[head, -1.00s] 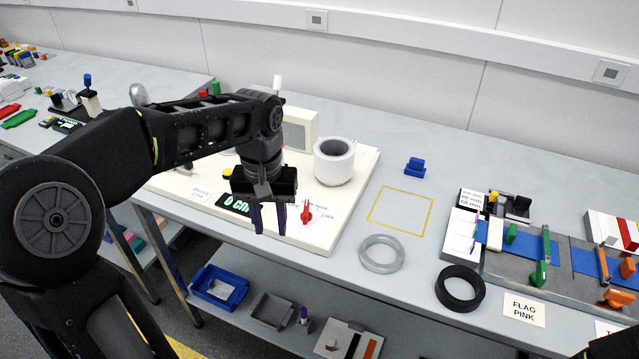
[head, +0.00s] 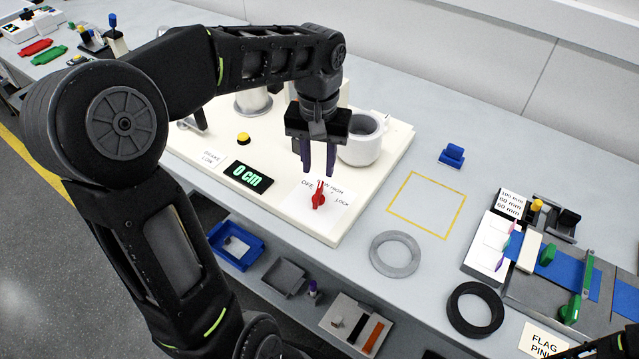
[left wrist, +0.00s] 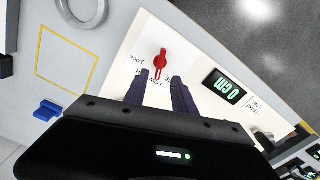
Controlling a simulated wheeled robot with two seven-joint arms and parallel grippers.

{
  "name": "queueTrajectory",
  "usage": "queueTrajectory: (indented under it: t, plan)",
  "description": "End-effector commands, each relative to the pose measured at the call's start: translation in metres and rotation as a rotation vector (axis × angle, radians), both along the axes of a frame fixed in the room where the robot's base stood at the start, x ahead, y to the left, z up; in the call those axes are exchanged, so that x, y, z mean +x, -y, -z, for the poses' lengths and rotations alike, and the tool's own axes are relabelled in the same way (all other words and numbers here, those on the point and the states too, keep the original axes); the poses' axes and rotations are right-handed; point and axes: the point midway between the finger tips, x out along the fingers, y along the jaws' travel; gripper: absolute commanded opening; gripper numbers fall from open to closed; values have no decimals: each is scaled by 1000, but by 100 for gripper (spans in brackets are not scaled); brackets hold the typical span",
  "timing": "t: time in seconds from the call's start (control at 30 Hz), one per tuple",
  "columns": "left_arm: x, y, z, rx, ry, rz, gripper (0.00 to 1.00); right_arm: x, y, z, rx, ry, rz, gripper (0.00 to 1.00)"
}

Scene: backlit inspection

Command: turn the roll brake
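The red brake knob (head: 318,197) sits on a white label with OFF, LOW, HIGH and LOCK marks, at the front right of the cream base. Its pointer is toward the marks at the back, between OFF and HIGH. It also shows in the left wrist view (left wrist: 161,60), ahead of the fingers. My left gripper (head: 318,172) points down just behind and above the knob, its fingers apart with nothing between them. In the left wrist view its fingers (left wrist: 160,88) are spread and do not touch the knob.
The cream base (head: 385,170) carries a display (head: 247,176) reading 0 cm, a yellow button (head: 244,138) and a white roll (head: 362,145) close behind my gripper. A grey ring (head: 395,254) and a black ring (head: 475,309) lie right of the base. The yellow outlined square (head: 427,206) is empty.

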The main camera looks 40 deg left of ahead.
Motion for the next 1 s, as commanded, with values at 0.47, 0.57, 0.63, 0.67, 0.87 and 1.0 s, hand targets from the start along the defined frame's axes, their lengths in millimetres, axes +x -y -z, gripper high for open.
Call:
queueTrajectory:
  t: [0.47,0.57,0.63,0.67,0.87,1.0]
  plan:
    - [-1,0,64,-1,-4,0,32,-1,0,-6,-2,-2,1,36]
    - [-1,0,71,-1,-2,0,32,-1,0,-7,-2,-3,1,36]
    - [0,0,74,0,-1,0,32,-1,0,-7,-3,-3,1,36]
    - [0,0,74,0,-1,0,32,-1,1,-7,-3,-3,1,36]
    - [0,0,74,0,0,0,32,-1,0,-7,-3,-3,1,36]
    - [0,0,74,0,0,0,20,-1,0,-7,-2,-3,1,36]
